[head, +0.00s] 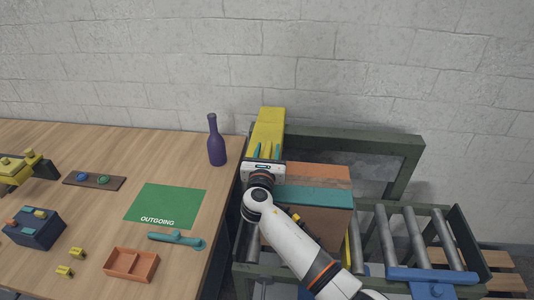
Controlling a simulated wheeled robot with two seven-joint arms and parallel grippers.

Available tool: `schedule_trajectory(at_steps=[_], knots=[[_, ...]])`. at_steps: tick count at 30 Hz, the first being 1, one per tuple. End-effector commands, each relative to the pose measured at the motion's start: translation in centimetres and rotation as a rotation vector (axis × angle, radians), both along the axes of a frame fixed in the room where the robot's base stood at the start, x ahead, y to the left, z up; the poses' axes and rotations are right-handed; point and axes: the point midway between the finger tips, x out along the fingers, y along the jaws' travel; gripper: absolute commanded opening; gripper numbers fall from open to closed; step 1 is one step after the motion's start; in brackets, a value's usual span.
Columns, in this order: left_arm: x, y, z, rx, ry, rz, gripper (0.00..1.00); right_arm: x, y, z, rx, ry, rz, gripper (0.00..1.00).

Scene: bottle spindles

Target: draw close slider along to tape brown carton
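The brown carton (300,226) sits on the roller conveyor, with an orange-brown top (318,176) and a teal band (315,197) across it. My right gripper (267,151) is at the carton's far left corner. Its two teal fingers are apart, with yellow surface showing between them. A long yellow block (269,122) lies beyond the fingertips; I cannot tell whether they touch it. My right forearm hides part of the carton's near side. A blue bar (432,275) with a knob lies at the conveyor's near right; I cannot tell which part is the slider. My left gripper is out of view.
A green conveyor frame (400,150) stands behind the carton, with bare rollers (418,238) at right. The wooden table (130,145) at left holds a purple bottle (216,146), green OUTGOING mat (165,203), orange tray (131,277) and teal tool (176,238).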

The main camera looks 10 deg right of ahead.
Motion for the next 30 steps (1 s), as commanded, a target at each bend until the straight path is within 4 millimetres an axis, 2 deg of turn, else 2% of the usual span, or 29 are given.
schedule_trajectory(at_steps=[5,18,24,30], knots=[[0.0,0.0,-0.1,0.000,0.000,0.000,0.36,-1.3,0.3,-0.2,0.001,0.001,0.002,0.40],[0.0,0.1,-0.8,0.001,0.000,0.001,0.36,-9.7,2.4,-0.2,0.002,0.001,0.002,0.40],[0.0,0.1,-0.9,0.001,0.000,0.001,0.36,-11.5,2.8,-0.1,0.000,0.000,0.001,0.40],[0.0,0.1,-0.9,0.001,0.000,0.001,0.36,-11.7,2.8,0.0,0.000,0.000,0.001,0.40]])
